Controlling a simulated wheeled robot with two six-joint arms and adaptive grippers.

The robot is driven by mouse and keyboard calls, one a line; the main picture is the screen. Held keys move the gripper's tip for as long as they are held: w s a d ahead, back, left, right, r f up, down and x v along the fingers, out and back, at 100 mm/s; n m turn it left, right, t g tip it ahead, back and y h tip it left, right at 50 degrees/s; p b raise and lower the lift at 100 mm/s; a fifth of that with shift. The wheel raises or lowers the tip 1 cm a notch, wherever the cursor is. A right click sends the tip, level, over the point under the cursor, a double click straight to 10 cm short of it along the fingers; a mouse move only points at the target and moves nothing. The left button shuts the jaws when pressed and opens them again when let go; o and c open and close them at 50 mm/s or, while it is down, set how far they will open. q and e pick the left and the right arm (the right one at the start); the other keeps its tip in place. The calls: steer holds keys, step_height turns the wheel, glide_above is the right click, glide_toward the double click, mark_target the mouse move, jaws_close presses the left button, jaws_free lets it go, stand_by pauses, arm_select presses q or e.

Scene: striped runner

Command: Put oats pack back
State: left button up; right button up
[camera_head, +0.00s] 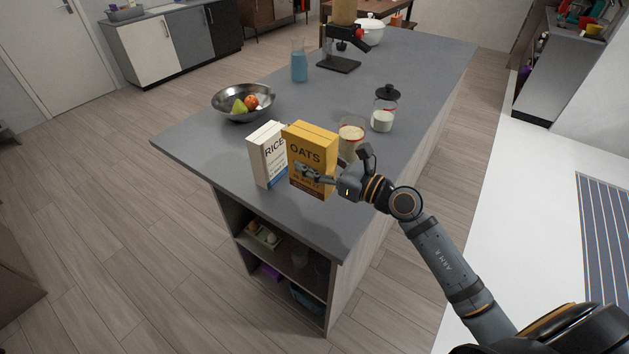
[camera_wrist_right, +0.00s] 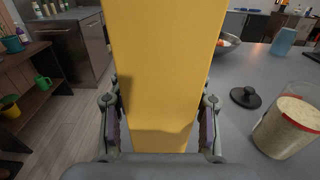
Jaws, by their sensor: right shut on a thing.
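The yellow oats pack (camera_head: 312,155) stands upright at the near end of the grey island counter (camera_head: 240,158). My right gripper (camera_head: 312,174) is around the lower part of the pack and shut on it. In the right wrist view the yellow pack (camera_wrist_right: 165,75) fills the middle, with a finger on each side of it. The white rice pack (camera_head: 267,153) stands just left of the oats pack in the head view. I cannot tell whether the oats pack's bottom touches the counter. My left gripper is not in view.
A jar with a red rim (camera_head: 351,137) stands behind my right gripper, and its black lid (camera_wrist_right: 245,97) lies nearby. Another lidded jar (camera_head: 384,112), a metal fruit bowl (camera_head: 243,103) and a blue-filled pitcher (camera_head: 299,62) stand farther back. Open shelves (camera_head: 285,262) lie below the counter's near end.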

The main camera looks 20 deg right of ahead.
steer(key=w+f, duration=0.1)
steer(key=f, duration=0.1)
steer(key=w+d+f+b, duration=0.1)
steer(key=f, duration=0.2)
steer(key=w+f, duration=0.1)
steer(key=f, duration=0.2)
steer(key=shift+w+d, duration=0.15)
steer(key=shift+d, duration=0.2)
steer(key=o, duration=1.4)
